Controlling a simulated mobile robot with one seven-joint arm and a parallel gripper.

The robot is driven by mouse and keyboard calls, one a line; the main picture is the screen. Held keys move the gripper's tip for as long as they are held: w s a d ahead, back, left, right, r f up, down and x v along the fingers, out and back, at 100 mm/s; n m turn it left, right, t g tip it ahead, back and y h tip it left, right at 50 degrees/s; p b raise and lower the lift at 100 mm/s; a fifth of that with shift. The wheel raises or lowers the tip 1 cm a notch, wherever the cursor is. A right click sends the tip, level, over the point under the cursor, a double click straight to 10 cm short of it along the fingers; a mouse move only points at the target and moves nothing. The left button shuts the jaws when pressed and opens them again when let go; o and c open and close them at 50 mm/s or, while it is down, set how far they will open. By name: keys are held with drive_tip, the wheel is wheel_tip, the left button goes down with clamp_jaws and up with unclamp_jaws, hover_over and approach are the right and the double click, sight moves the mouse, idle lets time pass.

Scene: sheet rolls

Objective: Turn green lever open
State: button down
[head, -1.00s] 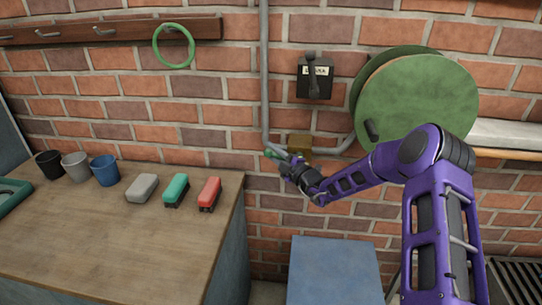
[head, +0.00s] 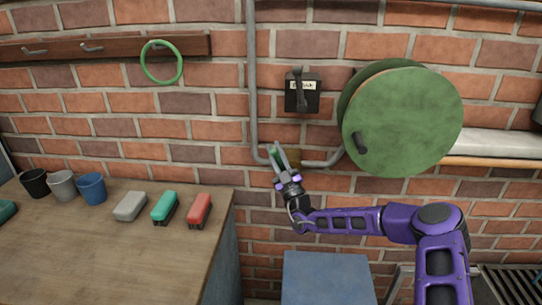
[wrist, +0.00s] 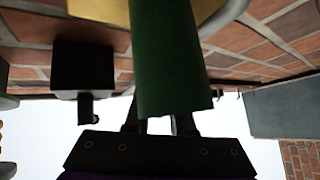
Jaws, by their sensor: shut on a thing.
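The green lever (head: 275,154) is by the brass-coloured valve body (head: 294,158) on the grey wall pipe, below the black switch box. My gripper (head: 280,159) reaches up to it from below, with its fingers on either side of the lever. It is shut on the lever. In the wrist view the green lever (wrist: 168,60) fills the upper middle, running down between my fingers, with the yellow valve body (wrist: 98,10) behind it. The fingers and valve overlap in the head view, so the lever's exact angle is hard to tell.
A black switch box (head: 302,92) and a large green reel (head: 405,122) are on the brick wall. A wooden bench (head: 120,265) at left holds cups and small blocks. A blue box (head: 328,280) stands below my arm. A green ring (head: 162,82) hangs at upper left.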

drive_tip(key=shift+d+r+m+t, duration=0.15)
drive_tip(key=shift+d+m+t, duration=0.1)
drive_tip(key=shift+m+t, duration=0.25)
drive_tip(key=c, duration=0.8)
unclamp_jaws()
drive_tip(key=shift+o, duration=0.2)
drive_tip(key=v, duration=1.7)
drive_tip(key=shift+s, duration=0.4)
drive_tip(key=shift+r, duration=0.1)
